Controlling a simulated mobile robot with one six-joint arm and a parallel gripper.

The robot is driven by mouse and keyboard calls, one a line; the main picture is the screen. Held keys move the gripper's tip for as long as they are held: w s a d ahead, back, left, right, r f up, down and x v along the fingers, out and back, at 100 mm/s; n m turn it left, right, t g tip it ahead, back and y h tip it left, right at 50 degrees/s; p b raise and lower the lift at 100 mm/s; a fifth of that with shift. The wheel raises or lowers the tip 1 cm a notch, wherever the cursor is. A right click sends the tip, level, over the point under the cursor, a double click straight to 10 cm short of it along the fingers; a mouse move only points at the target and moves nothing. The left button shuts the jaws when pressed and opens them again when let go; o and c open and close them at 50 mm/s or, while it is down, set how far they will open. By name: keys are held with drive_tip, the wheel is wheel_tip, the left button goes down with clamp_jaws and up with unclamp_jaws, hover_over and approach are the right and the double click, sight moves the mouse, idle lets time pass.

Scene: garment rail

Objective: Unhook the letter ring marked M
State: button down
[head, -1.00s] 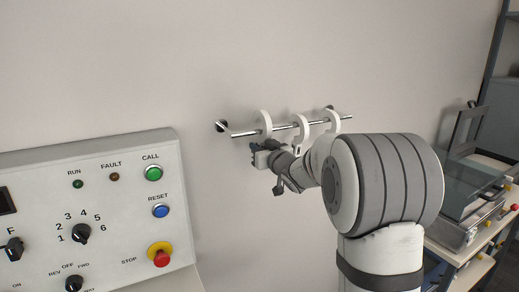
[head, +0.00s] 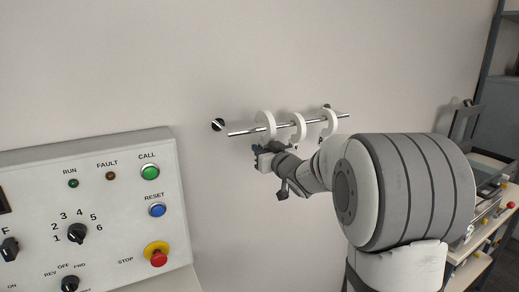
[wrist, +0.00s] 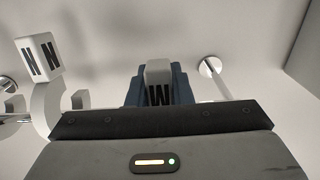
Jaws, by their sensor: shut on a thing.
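The letter ring marked M is the leftmost of three white rings on the rail in the head view (head: 266,119). My gripper (head: 262,158) is just below it. In the wrist view my blue fingers (wrist: 158,82) are shut on its white letter block (wrist: 158,72), whose dark letter is partly hidden by my gripper body. The ring's curve is at the rail (head: 240,132) in the head view; I cannot tell whether it touches the rail.
The middle ring (head: 299,124) and right ring (head: 330,122) hang close by. A neighbouring block marked N (wrist: 38,58) shows in the wrist view. A rail mount (wrist: 209,67) is at the right there. A control panel (head: 110,225) stands at lower left.

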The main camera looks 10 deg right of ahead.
drive_tip(key=shift+v, duration=1.7)
drive_tip(key=v, duration=2.8)
drive_tip(key=shift+p, duration=0.35)
